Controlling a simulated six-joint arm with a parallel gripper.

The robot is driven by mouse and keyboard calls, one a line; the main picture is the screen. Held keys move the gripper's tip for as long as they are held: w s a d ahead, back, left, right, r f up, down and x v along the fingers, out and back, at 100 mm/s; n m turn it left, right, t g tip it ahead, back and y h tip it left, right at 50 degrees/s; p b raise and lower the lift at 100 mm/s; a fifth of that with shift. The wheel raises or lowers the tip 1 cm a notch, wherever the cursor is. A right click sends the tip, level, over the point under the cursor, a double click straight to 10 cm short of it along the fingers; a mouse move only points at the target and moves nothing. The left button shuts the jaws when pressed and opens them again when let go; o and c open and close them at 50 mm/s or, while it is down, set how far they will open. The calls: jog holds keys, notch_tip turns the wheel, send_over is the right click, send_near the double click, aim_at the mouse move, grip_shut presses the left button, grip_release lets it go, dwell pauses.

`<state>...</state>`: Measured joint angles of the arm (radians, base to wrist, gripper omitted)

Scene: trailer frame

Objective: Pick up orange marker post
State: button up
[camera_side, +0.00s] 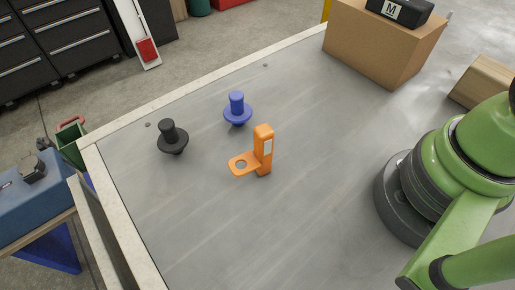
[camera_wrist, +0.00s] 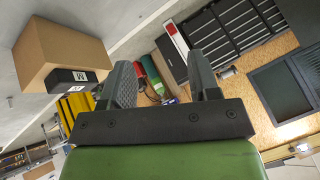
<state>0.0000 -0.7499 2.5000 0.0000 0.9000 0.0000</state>
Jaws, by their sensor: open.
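A blue flanged peg (camera_side: 237,108) stands just behind the post, and a black flanged peg (camera_side: 172,137) stands to its left. A cardboard box (camera_side: 382,42) with a black case (camera_side: 400,12) sits at the back right. The table (camera_side: 250,235) is clear in front of the post.

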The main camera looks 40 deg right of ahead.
jog(key=shift+o, duration=0.2)
jog(key=shift+w, duration=0.1)
dwell(0.4)
jog(key=n+g+h, duration=0.2)
jog(key=g, duration=0.5)
send_over(264, 145)
jog(key=w+d, duration=0.1)
jog(key=f, duration=1.5)
jog(key=shift+w+f, duration=0.2)
notch_tip(264, 145, down, 4)
jog(key=shift+f, duration=0.2)
jog(key=shift+s+a+f, duration=0.1)
jog(key=shift+s+f, duration=0.05)
jog(key=shift+f, duration=1.35)
jog(key=shift+s+f, duration=0.1)
jog(key=shift+f, duration=1.35)
grip_shut()
